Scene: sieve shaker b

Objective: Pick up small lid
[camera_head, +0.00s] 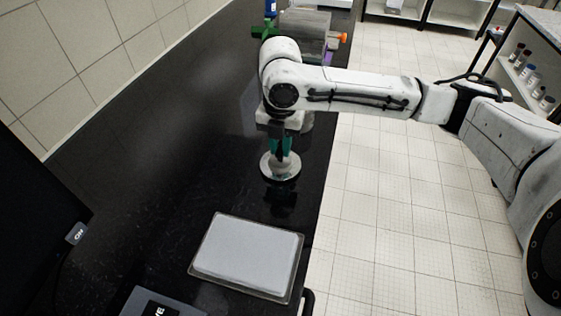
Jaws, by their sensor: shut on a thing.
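The small lid (268,165) is a round, pale metallic piece with a dark part below it. It is at the centre of the head view, over the black bench. My gripper (284,156), with green fingers, points straight down and is shut on the lid. The fingertips cover part of the lid's top. A dark reflection shows on the bench below the lid; I cannot tell how far the lid is above the surface.
A pale flat tray (247,254) lies on the black bench (140,190) nearer to me. A transparent container (305,35) with green and orange parts stands at the far end. A dark device (35,215) stands at the left. The middle left of the bench is clear.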

